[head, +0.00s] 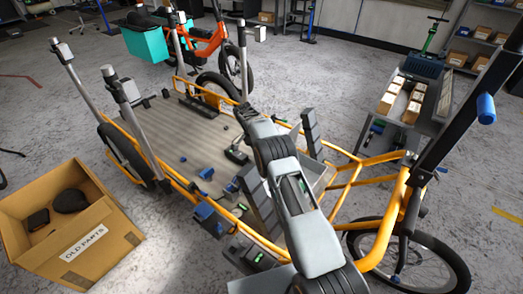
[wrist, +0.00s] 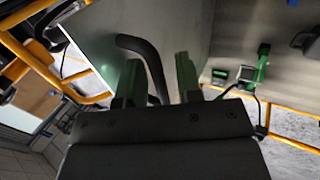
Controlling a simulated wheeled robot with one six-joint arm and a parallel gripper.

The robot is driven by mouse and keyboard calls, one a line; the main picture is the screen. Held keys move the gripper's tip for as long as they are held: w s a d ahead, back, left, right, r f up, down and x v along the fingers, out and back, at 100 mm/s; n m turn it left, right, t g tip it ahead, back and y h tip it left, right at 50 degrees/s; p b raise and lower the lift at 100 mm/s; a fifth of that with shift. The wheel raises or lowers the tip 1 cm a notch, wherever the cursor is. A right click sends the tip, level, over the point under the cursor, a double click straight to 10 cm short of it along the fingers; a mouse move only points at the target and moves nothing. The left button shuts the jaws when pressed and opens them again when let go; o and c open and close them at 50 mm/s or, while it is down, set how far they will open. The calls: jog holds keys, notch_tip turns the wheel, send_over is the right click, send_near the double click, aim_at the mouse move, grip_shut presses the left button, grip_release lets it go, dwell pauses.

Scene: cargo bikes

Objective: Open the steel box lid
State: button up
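In the wrist view, a smooth grey steel panel (wrist: 185,35), which looks like part of the steel box, fills the upper middle. A black curved handle (wrist: 145,50) stands out from it. My gripper (wrist: 158,80) is open, its two green-tipped fingers apart. The handle's lower end runs down between the fingers, nearer the left one. I cannot tell whether they touch it. In the head view, a grey part of what seems to be the box (head: 319,179) shows just right of my arm. My arm hides the rest, the handle and the fingertips.
The yellow-framed cargo bike has a grey deck (head: 180,135) with upright posts and small blue and black fittings. A cardboard box marked OLD PARTS (head: 95,248) stands at lower left. A bench with small boxes (head: 408,110) is at right. An orange bike (head: 207,42) stands behind.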

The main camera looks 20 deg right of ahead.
jog(key=shift+o, duration=0.4)
jog(key=shift+d+r, duration=0.1)
jog(key=shift+r, duration=0.15)
jog(key=shift+r, duration=0.5)
notch_tip(320, 180, up, 3)
jog(key=shift+s+f+p, duration=0.1)
jog(key=shift+f+p, duration=0.1)
jog(key=shift+p, duration=0.25)
jog(key=s+r, duration=0.2)
jog(key=s+r+p, duration=0.1)
jog(key=s+r, duration=0.1)
jog(key=r, duration=0.1)
jog(key=s+r, duration=0.4)
jog(key=s, duration=0.5)
jog(key=shift+s+a+r+p, duration=0.15)
jog(key=shift+s+a+p, duration=0.2)
jog(key=shift+p, duration=0.1)
